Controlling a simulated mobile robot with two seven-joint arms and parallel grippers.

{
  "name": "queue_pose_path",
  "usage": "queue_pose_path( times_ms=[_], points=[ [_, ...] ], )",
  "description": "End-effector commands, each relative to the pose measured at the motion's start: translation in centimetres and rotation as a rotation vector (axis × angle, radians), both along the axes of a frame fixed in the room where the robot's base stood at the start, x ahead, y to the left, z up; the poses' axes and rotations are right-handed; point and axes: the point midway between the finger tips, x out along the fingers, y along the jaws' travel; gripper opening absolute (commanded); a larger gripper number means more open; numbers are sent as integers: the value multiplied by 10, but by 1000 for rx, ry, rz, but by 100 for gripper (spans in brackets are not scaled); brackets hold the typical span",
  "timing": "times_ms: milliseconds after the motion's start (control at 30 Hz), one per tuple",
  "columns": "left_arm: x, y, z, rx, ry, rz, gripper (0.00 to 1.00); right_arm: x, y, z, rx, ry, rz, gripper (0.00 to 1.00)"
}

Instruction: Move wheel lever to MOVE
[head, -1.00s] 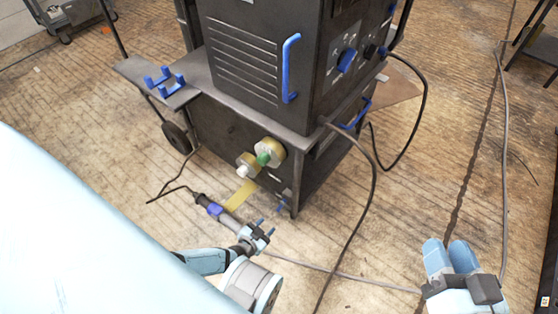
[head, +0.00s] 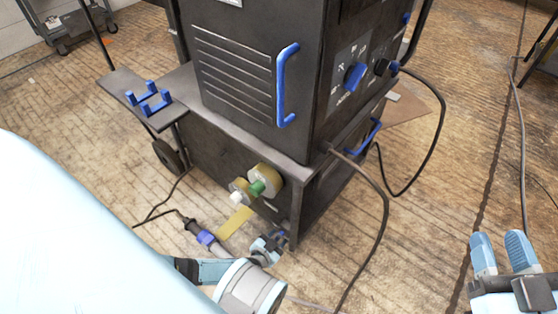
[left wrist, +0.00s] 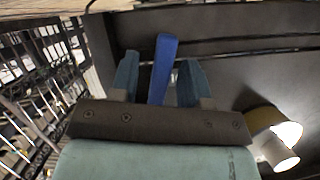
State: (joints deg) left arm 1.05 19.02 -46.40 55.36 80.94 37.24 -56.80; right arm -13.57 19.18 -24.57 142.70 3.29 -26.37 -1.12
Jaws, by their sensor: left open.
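The black machine stands on a cart (head: 215,150) in the middle of the head view. In the left wrist view a blue lever (left wrist: 161,70), which looks like the wheel lever, sticks out from the dark cart body. My left gripper (head: 272,240) is at the cart's lower front corner. In the left wrist view my left gripper (left wrist: 157,78) is open, with one finger on each side of the lever and visible gaps. In the head view the gripper mostly hides the lever. No MOVE marking is readable. My right gripper (head: 502,250) is open and empty over the floor at the right.
Yellow-and-white and green connectors (head: 257,185) stick out of the cart side close to my left gripper. A blue-collared cable plug (head: 203,236) lies to its left. A dark cable (head: 380,215) hangs at the cart's right. Open wooden floor (head: 430,200) lies between cart and right gripper.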

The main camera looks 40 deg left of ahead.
Motion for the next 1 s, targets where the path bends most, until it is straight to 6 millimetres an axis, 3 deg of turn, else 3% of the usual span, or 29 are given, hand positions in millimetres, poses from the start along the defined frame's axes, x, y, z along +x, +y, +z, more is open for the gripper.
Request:
queue_pose_path(
  times_ms=[333,500,800,1000],
  points=[
    [1,-1,-1,0,0,0,40,-2,-1,2,-13,-15,4,40],
    [1,0,-1,0,0,0,1,-2,-1,2,-13,-14,4,40],
    [0,2,0,6,-1,1,0,-1,-1,2,-7,-8,2,40],
    [-4,15,1,39,-2,3,0,0,1,4,8,15,2,40]
  ],
)
